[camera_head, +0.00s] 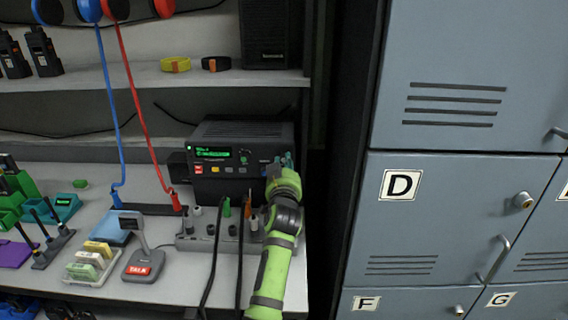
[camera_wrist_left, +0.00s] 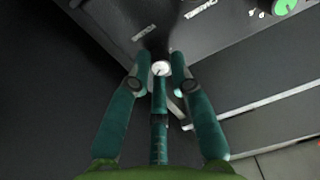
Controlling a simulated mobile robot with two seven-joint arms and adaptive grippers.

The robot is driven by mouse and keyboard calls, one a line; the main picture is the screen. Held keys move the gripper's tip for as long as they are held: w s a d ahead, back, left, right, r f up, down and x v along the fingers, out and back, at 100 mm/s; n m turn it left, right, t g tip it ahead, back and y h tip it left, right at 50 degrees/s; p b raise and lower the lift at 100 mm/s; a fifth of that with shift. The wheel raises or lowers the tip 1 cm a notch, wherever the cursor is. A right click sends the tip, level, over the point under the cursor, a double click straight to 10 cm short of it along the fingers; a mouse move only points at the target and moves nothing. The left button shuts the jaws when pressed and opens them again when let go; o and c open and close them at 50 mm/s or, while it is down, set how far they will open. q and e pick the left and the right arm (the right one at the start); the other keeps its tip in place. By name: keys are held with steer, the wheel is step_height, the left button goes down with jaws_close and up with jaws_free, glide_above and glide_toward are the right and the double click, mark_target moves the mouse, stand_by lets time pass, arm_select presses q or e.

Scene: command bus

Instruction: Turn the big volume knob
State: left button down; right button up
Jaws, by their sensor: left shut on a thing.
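The radio (camera_head: 240,160), a black box with a green-lit display, stands on the shelf. My left gripper (camera_head: 284,162) is at the right end of its front panel, and its hand hides the big volume knob in the head view. In the left wrist view, the teal fingers of my left gripper (camera_wrist_left: 160,72) are closed around a small round pale-faced part with a dark mark, the volume knob (camera_wrist_left: 160,68). Small white panel lettering beside it is blurred. My right gripper is not in view.
Below the radio is a grey rack (camera_head: 205,240) with several plugs and hanging black cables. A desk microphone (camera_head: 140,262) with a red TALK button stands to its left. Grey lockers (camera_head: 440,220) stand close on the right. A shelf (camera_head: 150,76) runs above.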

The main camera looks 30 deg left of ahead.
arm_select(q)
steer(key=shift+r, duration=0.45)
steer(key=c, duration=1.4)
jaws_free()
steer(key=shift+o, duration=1.4)
steer(key=shift+w+a+f, duration=0.1)
steer(key=shift+f, duration=0.2)
step_height(320, 180, up, 10)
